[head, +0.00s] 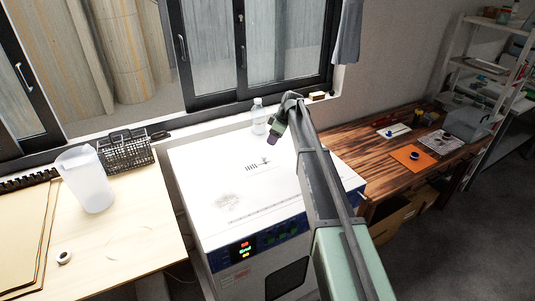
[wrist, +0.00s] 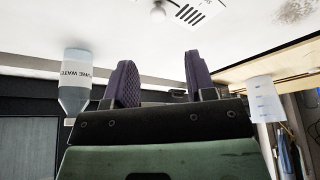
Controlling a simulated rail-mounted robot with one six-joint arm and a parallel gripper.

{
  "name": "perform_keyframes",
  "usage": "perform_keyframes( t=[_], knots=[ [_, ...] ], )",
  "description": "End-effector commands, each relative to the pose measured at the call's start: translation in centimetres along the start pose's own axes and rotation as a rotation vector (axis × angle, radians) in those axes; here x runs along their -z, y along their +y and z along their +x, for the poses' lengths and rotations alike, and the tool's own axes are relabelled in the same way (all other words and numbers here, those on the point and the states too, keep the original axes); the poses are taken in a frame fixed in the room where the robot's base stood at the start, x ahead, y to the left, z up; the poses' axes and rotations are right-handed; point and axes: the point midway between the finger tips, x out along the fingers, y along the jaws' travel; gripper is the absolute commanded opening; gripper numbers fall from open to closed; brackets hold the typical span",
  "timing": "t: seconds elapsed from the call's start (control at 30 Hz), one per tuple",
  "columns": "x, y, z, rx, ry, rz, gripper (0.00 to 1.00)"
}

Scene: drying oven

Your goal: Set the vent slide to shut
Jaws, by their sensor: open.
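The drying oven (head: 222,189) has a white top. In the wrist view, which is upside down, the slots (wrist: 192,14) and the round knob (wrist: 157,13) are at the top edge, partly cut off. My gripper (head: 274,130) is above the back of the oven top, beyond the knob and apart from it. Its two purple fingers (wrist: 160,75) are spread with nothing between them. The slide's exact position is too small to tell.
A frosted beaker (head: 85,180) and a wire basket (head: 126,154) are on the left bench. A wooden table (head: 363,147) is at the right. The oven top around the vent is clear.

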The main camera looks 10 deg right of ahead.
Motion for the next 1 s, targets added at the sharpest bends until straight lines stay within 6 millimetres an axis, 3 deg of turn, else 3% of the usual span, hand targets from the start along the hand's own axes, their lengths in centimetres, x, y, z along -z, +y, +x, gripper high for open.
perform_keyframes(
  t=[0.17, 0.4, 0.5, 0.83, 1.0],
  knots=[
    [-0.3, 0.0, 2.7, 0.0, -0.001, 0.002, 0.5],
    [-0.5, 0.1, 8.7, 0.001, -0.001, 0.002, 0.5],
    [-0.4, 0.0, 10.4, 0.001, -0.001, 0.003, 0.5],
    [-0.1, 0.0, 10.7, 0.0, -0.001, 0.004, 0.5],
    [-0.1, 0.0, 10.7, 0.0, -0.001, 0.004, 0.26]
  ],
)
